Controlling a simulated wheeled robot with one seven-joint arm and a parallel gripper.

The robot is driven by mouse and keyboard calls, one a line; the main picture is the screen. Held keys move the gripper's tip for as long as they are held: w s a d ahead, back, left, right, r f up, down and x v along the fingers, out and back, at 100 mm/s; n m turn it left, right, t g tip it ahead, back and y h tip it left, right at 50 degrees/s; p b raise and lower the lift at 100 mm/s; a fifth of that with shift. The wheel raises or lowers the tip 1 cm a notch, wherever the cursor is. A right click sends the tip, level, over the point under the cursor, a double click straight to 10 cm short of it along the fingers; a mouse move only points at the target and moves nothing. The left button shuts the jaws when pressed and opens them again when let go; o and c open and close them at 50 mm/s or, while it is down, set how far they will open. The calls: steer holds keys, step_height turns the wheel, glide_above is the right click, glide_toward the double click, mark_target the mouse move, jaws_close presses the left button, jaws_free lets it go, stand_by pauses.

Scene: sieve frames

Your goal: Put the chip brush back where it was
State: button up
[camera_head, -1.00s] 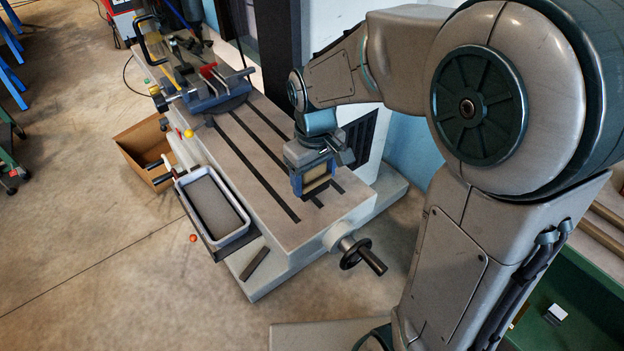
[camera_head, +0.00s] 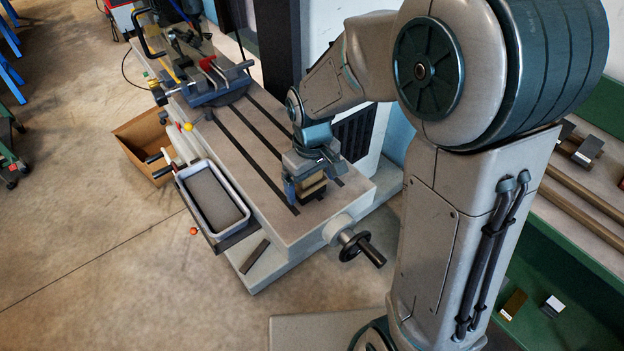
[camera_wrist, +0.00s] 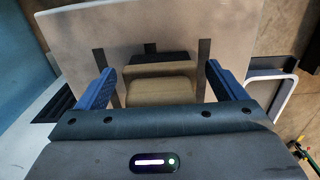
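My gripper (camera_head: 309,193) is low over the near end of the grey slotted machine table (camera_head: 262,187). In the wrist view its two blue fingers (camera_wrist: 160,88) stand apart, with a gap on each side of a tan block-like piece (camera_wrist: 160,90), probably the chip brush. A dark piece (camera_wrist: 162,57) lies just beyond it. In the head view the tan piece (camera_head: 312,188) shows between and under the fingers, at the table top. I cannot tell whether it touches the table. Its lower part is hidden.
A grey-blue vise (camera_head: 215,85) sits at the table's far end. A rimmed tray (camera_head: 214,204) hangs along the left side, with a cardboard box (camera_head: 142,140) beyond it. A handwheel (camera_head: 357,246) juts from the near end. The table's middle is clear.

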steer(key=shift+r, duration=0.1)
step_height(320, 180, up, 12)
steer(key=shift+r, duration=0.1)
steer(key=s+d+f+m+t, duration=0.1)
steer(key=s+d+m+t, duration=0.2)
steer(key=s+d, duration=0.9)
steer(key=m, duration=0.3)
steer(key=shift+s+f+m, duration=0.2)
steer(key=shift+s+m, duration=0.15)
steer(key=shift+m, duration=0.05)
stand_by(0.7)
